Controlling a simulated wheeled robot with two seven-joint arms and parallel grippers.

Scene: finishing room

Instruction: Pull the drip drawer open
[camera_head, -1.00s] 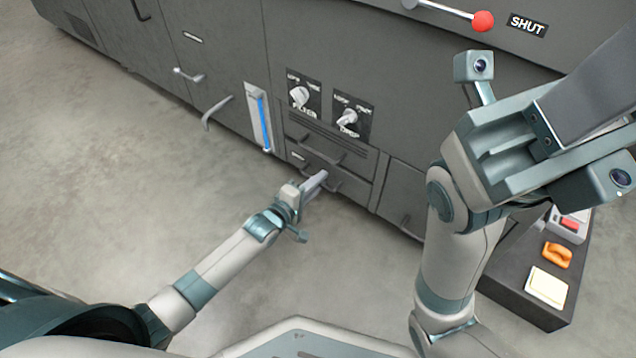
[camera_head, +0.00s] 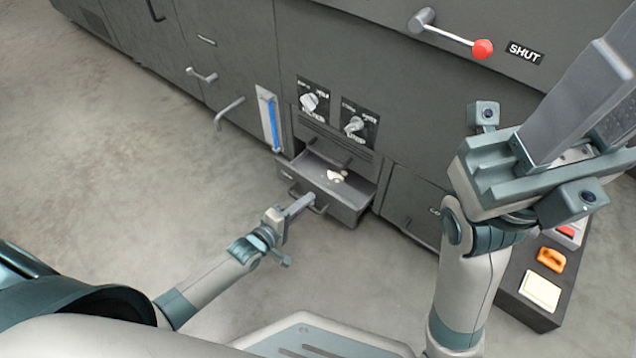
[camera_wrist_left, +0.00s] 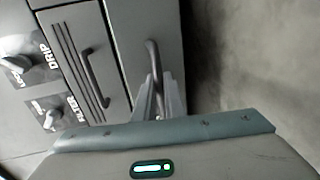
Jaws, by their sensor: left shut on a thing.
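The drip drawer (camera_head: 350,205) is a dark grey drawer low in the machine front, standing out from it with its inside showing. A few small pale pieces (camera_head: 338,176) lie in it. My left gripper (camera_head: 310,200) is shut on the drawer's bar handle (camera_head: 321,208). In the left wrist view the fingers (camera_wrist_left: 157,98) close around the handle (camera_wrist_left: 154,62), with part of the bar hidden between them. My right gripper (camera_head: 585,95) is raised at the right, away from the drawer; its fingertips are not clear.
Above the drawer are a vented panel with a handle (camera_wrist_left: 92,78), a FILTER knob (camera_head: 310,103) and a DRIP knob (camera_head: 354,126). A red-knobbed lever (camera_head: 482,49) is beside a SHUT label. A dark box (camera_head: 525,305) stands at right. The floor before the drawer is clear.

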